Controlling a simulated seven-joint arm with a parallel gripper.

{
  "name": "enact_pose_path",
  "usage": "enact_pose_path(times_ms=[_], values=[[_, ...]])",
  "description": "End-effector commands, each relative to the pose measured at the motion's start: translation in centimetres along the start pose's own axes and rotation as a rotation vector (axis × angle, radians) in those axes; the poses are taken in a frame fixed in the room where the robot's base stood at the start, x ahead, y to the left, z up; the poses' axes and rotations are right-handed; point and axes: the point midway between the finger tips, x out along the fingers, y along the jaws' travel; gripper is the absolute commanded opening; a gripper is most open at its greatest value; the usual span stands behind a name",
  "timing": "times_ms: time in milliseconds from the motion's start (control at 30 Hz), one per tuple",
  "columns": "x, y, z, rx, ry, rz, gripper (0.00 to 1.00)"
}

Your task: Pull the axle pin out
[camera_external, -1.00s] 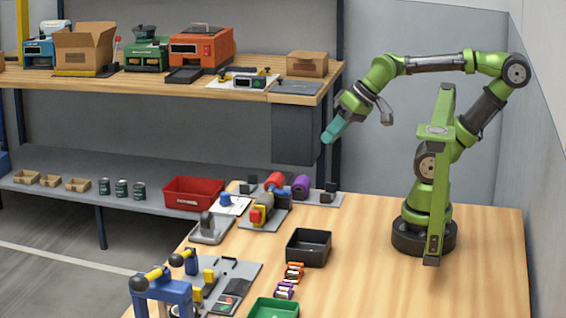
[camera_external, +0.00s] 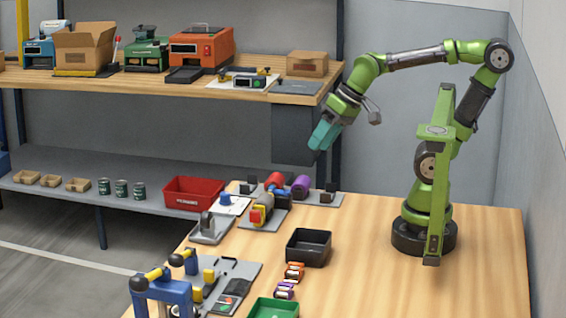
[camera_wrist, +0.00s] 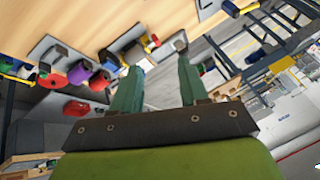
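A grey plate near the table's far edge carries a red roll (camera_external: 275,181) and a purple roll (camera_external: 301,186) between dark end blocks (camera_external: 328,194). In the wrist view, the red roll (camera_wrist: 52,80) and the purple roll (camera_wrist: 79,72) appear at the left. I cannot make out the axle pin apart from these parts. My gripper (camera_external: 318,142) hangs in the air above the rolls, apart from them, its teal fingers pointing down and left. In the wrist view its two fingers (camera_wrist: 158,65) stand apart with nothing between them.
A black bin (camera_external: 308,260), small rolls (camera_external: 294,271) and a green tray (camera_external: 272,309) stand on the wooden table. A yellow-red device (camera_external: 261,211) is left of the rolls. A shelf (camera_external: 300,93) is behind my gripper. The table's right side is clear.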

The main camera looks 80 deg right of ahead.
Motion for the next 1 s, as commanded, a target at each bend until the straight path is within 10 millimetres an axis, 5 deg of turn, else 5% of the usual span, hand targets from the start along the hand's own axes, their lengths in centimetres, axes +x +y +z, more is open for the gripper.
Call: enact_pose_path(times_ms=[267,500,700,1000], values=[[5.4,-2.2,-6.0,0.306,-0.214,0.176,0.55],[10.6,-3.2,-10.5,0.762,-0.256,0.424,0.55],[10.5,-3.8,-12.8,1.089,-0.176,0.529,0.55],[11.4,-3.2,-11.9,1.203,-0.161,0.565,0.55]])
